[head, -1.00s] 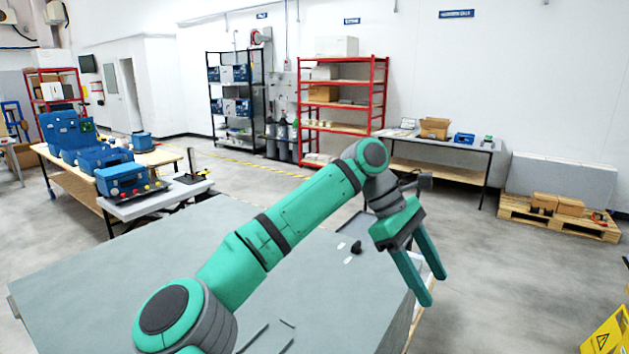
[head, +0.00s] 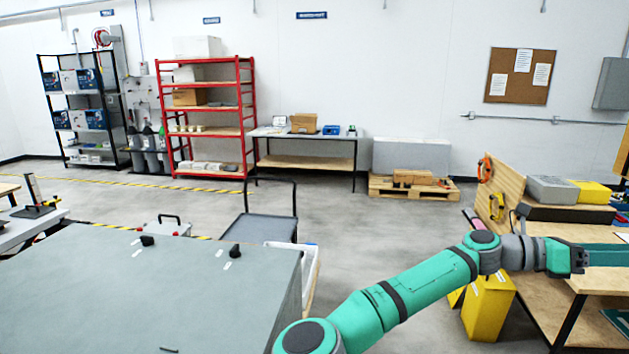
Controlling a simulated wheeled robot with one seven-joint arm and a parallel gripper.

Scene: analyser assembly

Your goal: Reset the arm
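My arm stretches from the bottom middle to the right side of the head view, low over the floor. My gripper (head: 604,257) is at the right edge, pointing right, in front of the wooden workbench (head: 560,284).
A large grey cabinet top (head: 150,295) fills the lower left. A grey cart (head: 262,229) stands behind it. Yellow bins (head: 488,306) stand by the workbench. A red shelf (head: 206,118), a table (head: 306,137) and a pallet (head: 412,188) line the back wall. Open floor lies between.

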